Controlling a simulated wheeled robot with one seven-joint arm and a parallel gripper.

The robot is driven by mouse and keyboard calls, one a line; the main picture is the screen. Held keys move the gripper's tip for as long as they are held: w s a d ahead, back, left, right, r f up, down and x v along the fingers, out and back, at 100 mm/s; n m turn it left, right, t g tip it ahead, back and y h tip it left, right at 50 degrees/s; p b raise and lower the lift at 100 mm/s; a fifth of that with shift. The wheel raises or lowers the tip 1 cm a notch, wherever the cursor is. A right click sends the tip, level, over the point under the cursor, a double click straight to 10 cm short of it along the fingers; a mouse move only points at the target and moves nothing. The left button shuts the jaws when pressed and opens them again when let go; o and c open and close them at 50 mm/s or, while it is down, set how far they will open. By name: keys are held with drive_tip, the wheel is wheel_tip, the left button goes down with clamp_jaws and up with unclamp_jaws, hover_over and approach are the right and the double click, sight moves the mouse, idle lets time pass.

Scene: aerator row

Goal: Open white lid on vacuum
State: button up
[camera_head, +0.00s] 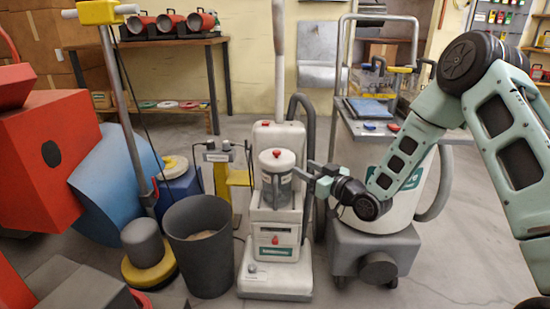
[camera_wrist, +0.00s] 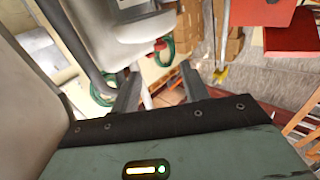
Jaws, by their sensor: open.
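The white upright vacuum (camera_head: 273,252) stands in the middle of the head view. In the wrist view my gripper (camera_wrist: 172,82) is open, with nothing visible between the fingers. I cannot tell whether a finger touches the lid.
A dark bin (camera_head: 199,250) and a yellow-based floor machine (camera_head: 150,265) stand to the left. A grey wheeled machine (camera_head: 375,248) with a hose stands close on the right, under my arm. A shelf table (camera_head: 160,43) is behind. Floor at the front right is clear.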

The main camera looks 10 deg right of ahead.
sight(277, 151)
drive_tip(key=b+x, duration=0.3)
drive_tip(key=x, duration=1)
drive_tip(key=shift+w+a, duration=0.1)
drive_tip(key=shift+w, duration=0.05)
clamp_jaws()
drive_tip(key=shift+r, duration=0.15)
